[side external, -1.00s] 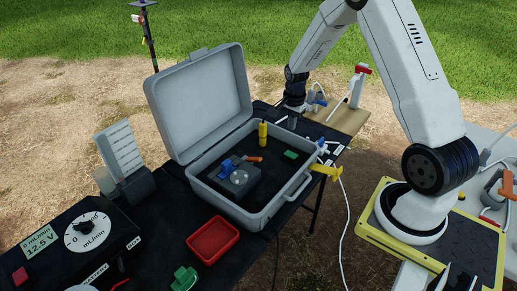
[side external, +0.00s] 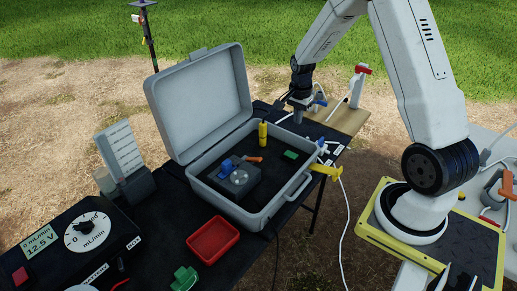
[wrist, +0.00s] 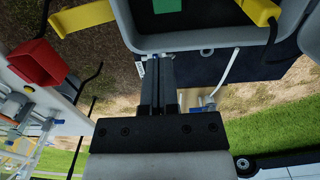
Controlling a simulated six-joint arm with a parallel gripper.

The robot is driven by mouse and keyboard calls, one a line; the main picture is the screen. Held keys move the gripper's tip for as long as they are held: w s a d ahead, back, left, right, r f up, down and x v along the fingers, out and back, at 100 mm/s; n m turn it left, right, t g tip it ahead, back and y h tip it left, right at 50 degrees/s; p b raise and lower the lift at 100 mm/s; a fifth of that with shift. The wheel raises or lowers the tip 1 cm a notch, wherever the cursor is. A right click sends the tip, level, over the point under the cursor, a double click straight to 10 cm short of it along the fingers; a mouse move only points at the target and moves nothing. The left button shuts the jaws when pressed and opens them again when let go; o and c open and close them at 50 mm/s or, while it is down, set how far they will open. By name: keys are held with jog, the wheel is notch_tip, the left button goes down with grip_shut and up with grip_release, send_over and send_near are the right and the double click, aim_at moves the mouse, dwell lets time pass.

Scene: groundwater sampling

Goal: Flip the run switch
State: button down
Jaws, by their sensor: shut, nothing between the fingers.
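A black control box (side external: 105,232) sits at the lower left of the side view, with a round white dial marked mL/min. Its small display (side external: 40,243) reads 0 mL/min and 12.5 V. A red switch-like piece (side external: 20,276) is at its lower left corner; I cannot read a run label on it. My gripper (side external: 298,118) is behind the open grey case, far to the right of the control box. In the wrist view my gripper (wrist: 157,70) has its black fingers together, with nothing held. The control box is not seen there.
The open grey case (side external: 250,215) stands between my gripper and the control box, its lid (side external: 200,100) raised. A red tray (side external: 213,240) and a green piece (side external: 185,278) lie before it. A grey holder (side external: 137,186) stands behind the control box. A yellow clamp (side external: 326,171) juts from the case's right.

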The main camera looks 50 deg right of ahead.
aim_at(291, 154)
jog(key=shift+f, duration=0.2)
jog(key=shift+s+f, duration=0.1)
jog(key=shift+f, duration=6.7)
jog(key=shift+s+f, duration=0.1)
jog(key=shift+f, duration=0.15)
jog(key=shift+w+r, duration=0.25)
jog(key=shift+w, duration=0.6)
jog(key=shift+r, duration=0.1)
